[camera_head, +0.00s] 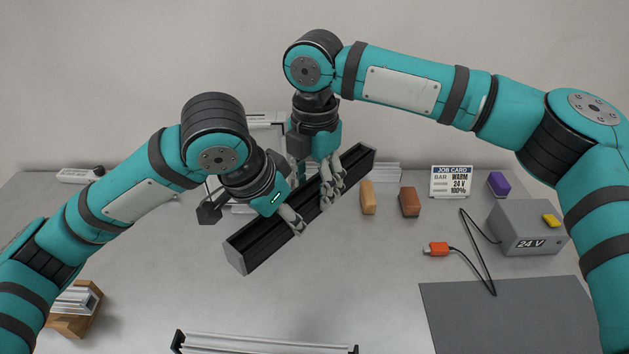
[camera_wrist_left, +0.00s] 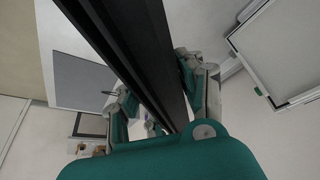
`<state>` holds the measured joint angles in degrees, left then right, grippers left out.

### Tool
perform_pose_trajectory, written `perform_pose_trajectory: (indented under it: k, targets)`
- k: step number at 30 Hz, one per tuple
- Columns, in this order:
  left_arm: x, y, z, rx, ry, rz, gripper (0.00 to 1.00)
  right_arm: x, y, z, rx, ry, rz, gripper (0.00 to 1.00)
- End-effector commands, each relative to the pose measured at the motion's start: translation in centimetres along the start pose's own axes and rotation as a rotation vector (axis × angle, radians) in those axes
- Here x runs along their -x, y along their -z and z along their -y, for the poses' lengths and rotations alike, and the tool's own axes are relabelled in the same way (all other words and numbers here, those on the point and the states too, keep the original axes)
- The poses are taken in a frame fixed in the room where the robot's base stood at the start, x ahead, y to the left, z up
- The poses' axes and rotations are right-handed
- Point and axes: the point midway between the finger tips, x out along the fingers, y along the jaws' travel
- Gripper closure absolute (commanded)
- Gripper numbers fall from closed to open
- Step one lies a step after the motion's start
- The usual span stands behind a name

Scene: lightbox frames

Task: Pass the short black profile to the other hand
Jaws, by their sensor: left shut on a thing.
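The short black profile (camera_head: 262,240) is a grooved dark bar held in the air above the table, slanting up to the right. My left gripper (camera_head: 292,218) is shut on it near its middle. In the left wrist view the profile (camera_wrist_left: 130,50) runs between the left gripper's two fingers (camera_wrist_left: 165,100). My right gripper (camera_head: 330,188) comes down from above at the profile, farther along toward its upper right end. Its fingers overlap the bar, and whether they are closed on it cannot be told.
On the table are a tan block (camera_head: 368,198), a brown block (camera_head: 409,201), a job card (camera_head: 451,181), a purple block (camera_head: 499,184), a grey 24 V box (camera_head: 525,228) and an orange plug (camera_head: 437,249) with cable. A dark mat (camera_head: 510,315) lies front right. Silver rails (camera_head: 265,342) stand at the front.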

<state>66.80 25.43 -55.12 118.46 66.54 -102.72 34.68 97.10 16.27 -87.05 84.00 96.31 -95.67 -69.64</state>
Motion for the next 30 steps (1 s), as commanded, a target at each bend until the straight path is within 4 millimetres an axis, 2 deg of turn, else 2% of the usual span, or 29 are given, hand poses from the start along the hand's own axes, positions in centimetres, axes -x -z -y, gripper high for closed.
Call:
perform_pose_trajectory:
  k: [1, 10, 11, 12, 18, 26, 30]
  targets:
    - [0.1, 0.1, -0.1, -0.005, -0.004, -0.003, 1.00, 0.0, 0.0, -0.1, 0.000, -0.003, 0.000, 0.61]
    - [0.1, 0.1, -0.5, -0.012, -0.011, -0.004, 1.00, 0.1, 0.1, -0.2, 0.001, -0.009, -0.001, 1.00]
    - [0.1, 0.1, -0.5, -0.013, -0.012, -0.004, 1.00, 0.1, 0.1, -0.2, 0.001, -0.010, -0.001, 1.00]
    - [0.1, 0.1, -0.5, -0.014, -0.013, -0.005, 0.60, 0.2, 0.1, -0.3, 0.001, -0.012, -0.001, 1.00]
    - [0.0, 0.1, -0.5, -0.012, -0.011, -0.004, 0.35, 0.2, 0.1, -0.3, 0.001, -0.011, -0.001, 1.00]
    - [0.1, 0.0, -0.2, -0.007, -0.006, -0.002, 0.35, 0.1, 0.0, -0.1, 0.001, -0.006, -0.001, 1.00]
    - [1.1, 0.1, -0.2, -0.006, -0.006, -0.004, 0.35, 0.1, 0.0, -0.1, 0.000, -0.005, 0.000, 1.00]
